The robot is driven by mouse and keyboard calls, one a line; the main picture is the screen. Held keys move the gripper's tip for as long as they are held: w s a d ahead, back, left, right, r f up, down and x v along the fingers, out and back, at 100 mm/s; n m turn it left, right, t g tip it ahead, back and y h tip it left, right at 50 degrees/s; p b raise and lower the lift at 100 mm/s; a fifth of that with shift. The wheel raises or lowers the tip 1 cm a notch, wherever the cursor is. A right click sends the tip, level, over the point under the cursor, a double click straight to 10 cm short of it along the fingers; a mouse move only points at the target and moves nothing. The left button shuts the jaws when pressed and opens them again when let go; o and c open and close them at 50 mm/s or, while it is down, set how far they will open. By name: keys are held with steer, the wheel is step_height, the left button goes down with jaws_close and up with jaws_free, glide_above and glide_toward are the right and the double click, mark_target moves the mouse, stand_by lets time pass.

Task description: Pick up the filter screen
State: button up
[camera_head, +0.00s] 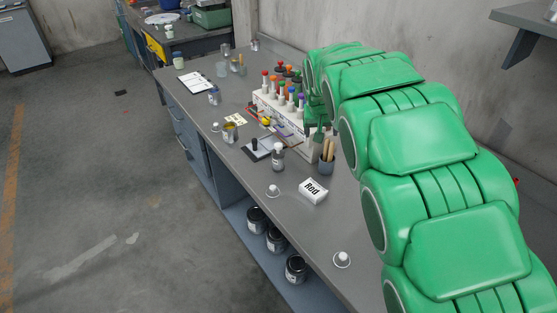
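I cannot make out a filter screen for certain among the small things on the grey workbench (300,237). A flat pale plate (262,149) with a dark knobbed item on it lies in front of the white rack (290,130), but I cannot tell what it is. My gripper cannot be made out.
Capped bottles stand in the rack. A white "Red" box (313,191) lies nearer. A clipboard (195,82) lies at the far end. Dark cans (276,239) stand on the lower shelf.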

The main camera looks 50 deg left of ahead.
glide_above(278, 153)
steer(key=w+d, duration=0.2)
steer(key=d, duration=0.1)
step_height(278, 153, down, 3)
steer(key=shift+s+a+f+g+y, duration=0.15)
steer(key=shift+s+a+f+g, duration=0.15)
steer(key=shift+s+f, duration=0.3)
steer(key=shift+s+a+f+g+y, duration=0.2)
steer(key=shift+s+a+f, duration=0.2)
steer(key=shift+s+f, duration=0.15)
steer(key=shift+s+a+f, duration=0.15)
steer(key=shift+f, duration=0.15)
steer(key=shift+s+d+f+x, duration=0.1)
steer(key=shift+s+d+x, duration=0.05)
steer(key=shift+x, duration=1.2)
steer(key=shift+s+d+f+x, duration=0.1)
steer(key=shift+x, duration=1.25)
steer(key=shift+s+d+f+x, duration=0.1)
steer(key=shift+s+d+x, duration=0.05)
steer(key=shift+x, duration=1.2)
steer(key=shift+r, duration=0.1)
steer(key=c, duration=1.2)
